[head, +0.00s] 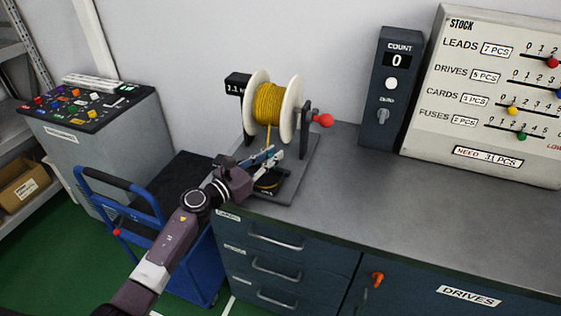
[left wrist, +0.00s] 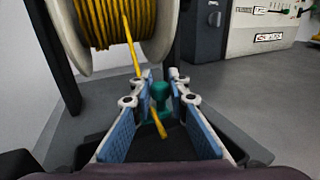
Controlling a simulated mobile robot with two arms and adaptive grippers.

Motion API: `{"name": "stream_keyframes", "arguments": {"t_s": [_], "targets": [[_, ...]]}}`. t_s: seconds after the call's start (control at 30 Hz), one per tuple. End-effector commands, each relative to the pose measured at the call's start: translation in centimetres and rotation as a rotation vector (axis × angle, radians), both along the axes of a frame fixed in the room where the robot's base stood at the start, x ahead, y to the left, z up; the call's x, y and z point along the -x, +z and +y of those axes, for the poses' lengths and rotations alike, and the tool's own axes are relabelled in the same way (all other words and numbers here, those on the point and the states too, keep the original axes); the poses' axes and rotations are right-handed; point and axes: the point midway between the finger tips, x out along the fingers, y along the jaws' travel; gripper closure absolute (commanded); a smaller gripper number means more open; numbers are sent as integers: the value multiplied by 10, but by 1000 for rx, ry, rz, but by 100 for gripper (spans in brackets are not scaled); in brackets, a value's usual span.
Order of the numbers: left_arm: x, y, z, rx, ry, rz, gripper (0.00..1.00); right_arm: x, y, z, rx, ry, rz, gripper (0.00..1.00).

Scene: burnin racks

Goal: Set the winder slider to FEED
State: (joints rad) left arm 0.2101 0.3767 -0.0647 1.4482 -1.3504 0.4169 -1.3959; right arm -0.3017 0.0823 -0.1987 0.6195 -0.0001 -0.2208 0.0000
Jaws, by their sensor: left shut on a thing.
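The winder stands on the bench with a spool of yellow cable (head: 270,103) between white flanges and a red crank knob (head: 322,120) at its right. My left gripper (head: 274,156) is at the front of the winder's base (head: 300,168), below the spool. In the left wrist view a green slider knob (left wrist: 160,92) sits between the fingertips, and the gripper is shut on it. The yellow cable (left wrist: 131,45) hangs down from the spool past the fingers. The fingers hide the slider in the head view, and no FEED mark is readable. My right gripper is not in view.
A dark COUNT box (head: 391,88) reading 0 and a white STOCK board (head: 485,95) stand to the right. The bench top (head: 400,210) in front of them is clear. A blue cart (head: 180,255) and a grey parts cabinet (head: 95,150) are at left.

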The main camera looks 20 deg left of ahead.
Motion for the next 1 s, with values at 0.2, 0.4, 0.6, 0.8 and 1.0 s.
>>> {"name": "stream_keyframes", "arguments": {"t_s": [0.2,0.4,0.6,0.8,1.0], "targets": [[1,-1,-1,2,-2,4,100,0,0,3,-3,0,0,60],[1,-1,-1,2,-2,3,68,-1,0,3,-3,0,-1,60],[0,-1,-1,2,-1,2,67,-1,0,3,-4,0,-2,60],[7,-1,3,1,-1,3,67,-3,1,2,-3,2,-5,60],[39,-3,17,0,-1,5,67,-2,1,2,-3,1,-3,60]]}}
